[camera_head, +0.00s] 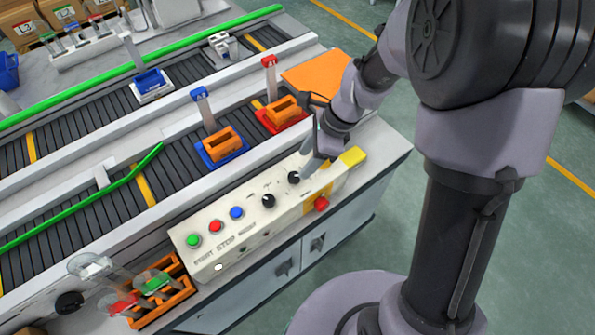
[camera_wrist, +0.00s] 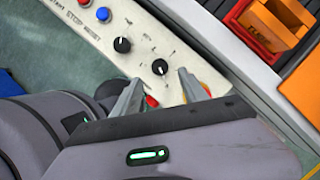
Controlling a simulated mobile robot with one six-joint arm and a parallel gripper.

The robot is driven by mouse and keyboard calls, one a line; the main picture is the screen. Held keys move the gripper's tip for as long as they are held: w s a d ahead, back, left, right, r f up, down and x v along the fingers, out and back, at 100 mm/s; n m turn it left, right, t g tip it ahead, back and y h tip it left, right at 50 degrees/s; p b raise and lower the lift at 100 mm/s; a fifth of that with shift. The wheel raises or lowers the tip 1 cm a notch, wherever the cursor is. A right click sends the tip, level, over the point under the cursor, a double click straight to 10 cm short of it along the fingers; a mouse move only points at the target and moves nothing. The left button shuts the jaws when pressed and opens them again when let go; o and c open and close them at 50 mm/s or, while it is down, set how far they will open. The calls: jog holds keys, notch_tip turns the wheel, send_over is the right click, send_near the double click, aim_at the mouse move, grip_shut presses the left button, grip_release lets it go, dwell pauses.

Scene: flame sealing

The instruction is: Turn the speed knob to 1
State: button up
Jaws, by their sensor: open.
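The cream control panel (camera_head: 225,262) carries two black knobs with white pointer marks. One knob (camera_head: 268,201) is nearer the blue button; it also shows in the wrist view (camera_wrist: 122,45). The other knob (camera_head: 294,177) is nearer the panel's right end and also shows in the wrist view (camera_wrist: 160,67). The knob labels are too small to read, so I cannot tell which is the speed knob. My gripper (camera_head: 307,168) is open and empty over the panel's right part. In the wrist view its fingertips (camera_wrist: 160,78) stand on either side of the right-end knob; contact is not clear.
Green (camera_head: 193,241), red (camera_head: 215,227) and blue (camera_head: 236,213) buttons sit left of the knobs. A red button (camera_head: 321,204) is on the panel's front right, near my gripper.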

aim_at(294, 176)
jog(key=b+x, duration=0.2)
jog(key=x, duration=0.4)
jog(key=shift+a+f, duration=0.1)
jog(key=shift+f, duration=0.25)
grip_shut()
